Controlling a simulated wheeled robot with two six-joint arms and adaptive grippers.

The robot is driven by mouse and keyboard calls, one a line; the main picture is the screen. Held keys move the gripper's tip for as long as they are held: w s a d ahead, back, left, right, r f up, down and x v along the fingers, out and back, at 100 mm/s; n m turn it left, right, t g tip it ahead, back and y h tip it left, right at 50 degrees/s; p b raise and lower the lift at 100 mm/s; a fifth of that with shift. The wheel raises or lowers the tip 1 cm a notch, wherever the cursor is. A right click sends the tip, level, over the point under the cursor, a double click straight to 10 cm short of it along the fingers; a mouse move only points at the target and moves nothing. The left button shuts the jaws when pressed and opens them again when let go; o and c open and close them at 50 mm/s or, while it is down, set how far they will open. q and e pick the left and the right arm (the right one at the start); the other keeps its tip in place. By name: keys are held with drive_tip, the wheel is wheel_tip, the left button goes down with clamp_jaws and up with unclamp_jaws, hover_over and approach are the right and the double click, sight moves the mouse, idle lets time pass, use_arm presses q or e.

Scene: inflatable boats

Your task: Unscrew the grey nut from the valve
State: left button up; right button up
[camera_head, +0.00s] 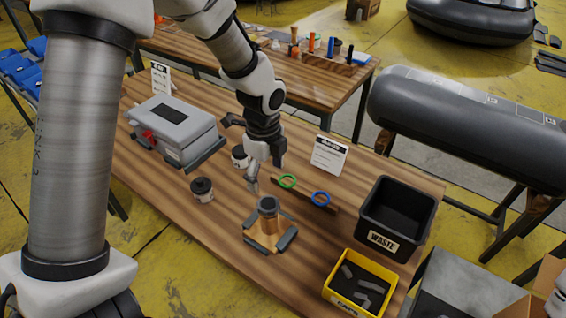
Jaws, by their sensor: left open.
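The valve (270,223) stands upright on a small wooden block with dark side bars (285,241) in the middle of the wooden table. A dark grey ring-like top, which looks like the grey nut (268,204), sits on it. My left gripper (264,178) is open and empty. It points down just above and behind the valve, apart from the nut as far as I can tell. My right gripper is not in view.
A black waste bin (412,212) and a yellow tray (333,294) with grey pieces stand at the right. A jar (202,190) and a grey machine (173,122) are left. A sign (329,154) stands behind.

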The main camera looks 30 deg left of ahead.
sight(268, 203)
use_arm(q)
drive_tip(key=f+b, duration=0.1)
drive_tip(key=s+f+b, duration=0.1)
drive_tip(key=f, duration=0.1)
drive_tip(key=shift+a+b, duration=0.15)
drive_tip(key=shift+b, duration=0.2)
drive_tip(key=f+b, duration=0.2)
drive_tip(key=w+d+f+b, duration=0.1)
drive_tip(key=shift+f, duration=0.15)
drive_tip(key=shift+w+f, duration=0.1)
drive_tip(key=shift+f, duration=0.3)
drive_tip(key=shift+a+f, duration=0.15)
drive_tip(key=shift+f, duration=0.45)
drive_tip(key=shift+s+a+f+b, duration=0.2)
drive_tip(key=shift+s+f+b, duration=0.1)
drive_tip(key=shift+f, duration=0.2)
drive_tip(key=shift+w+d, duration=0.15)
drive_tip(key=shift+c, duration=0.4)
drive_tip(key=c, duration=1.1)
